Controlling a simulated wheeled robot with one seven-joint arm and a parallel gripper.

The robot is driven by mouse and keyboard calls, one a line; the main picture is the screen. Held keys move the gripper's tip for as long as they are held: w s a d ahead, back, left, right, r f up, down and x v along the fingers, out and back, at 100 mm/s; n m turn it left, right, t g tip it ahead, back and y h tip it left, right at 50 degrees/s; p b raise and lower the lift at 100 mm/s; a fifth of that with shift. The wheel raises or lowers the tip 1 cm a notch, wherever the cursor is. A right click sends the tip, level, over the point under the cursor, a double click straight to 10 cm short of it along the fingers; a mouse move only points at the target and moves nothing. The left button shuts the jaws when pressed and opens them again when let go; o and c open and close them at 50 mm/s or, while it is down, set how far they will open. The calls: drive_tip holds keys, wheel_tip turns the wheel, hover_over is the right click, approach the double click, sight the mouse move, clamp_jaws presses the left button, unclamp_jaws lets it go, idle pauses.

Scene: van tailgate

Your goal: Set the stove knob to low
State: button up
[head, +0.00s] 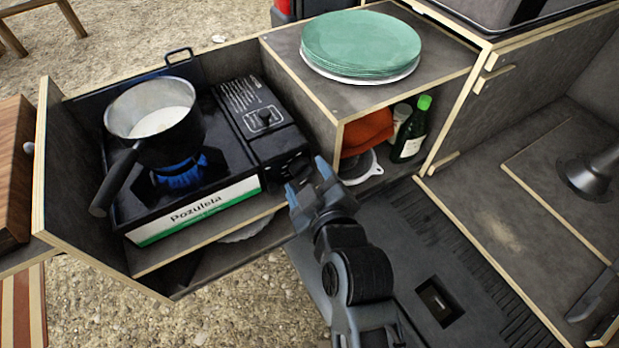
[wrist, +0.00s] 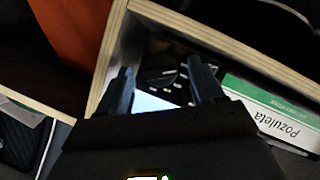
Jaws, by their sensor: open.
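The black camping stove (head: 262,150) sits in the wooden pull-out box, with a blue flame (head: 182,172) burning under a pot (head: 155,118). Its control panel faces my gripper, and a dark knob (head: 293,168) on it is partly hidden by the gripper. In the wrist view a dark round knob (wrist: 160,76) with pale marks around it shows between the fingers; its exact setting is too dark to read. My gripper (head: 306,182) is open and empty, just in front of the panel. I cannot tell whether a finger touches it.
The pot's black handle (head: 115,182) points toward the front left. The box wall stands close to my gripper.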

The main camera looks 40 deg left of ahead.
drive_tip(key=shift+c, duration=0.5)
drive_tip(key=c, duration=1)
drive_tip(key=shift+o, duration=0.2)
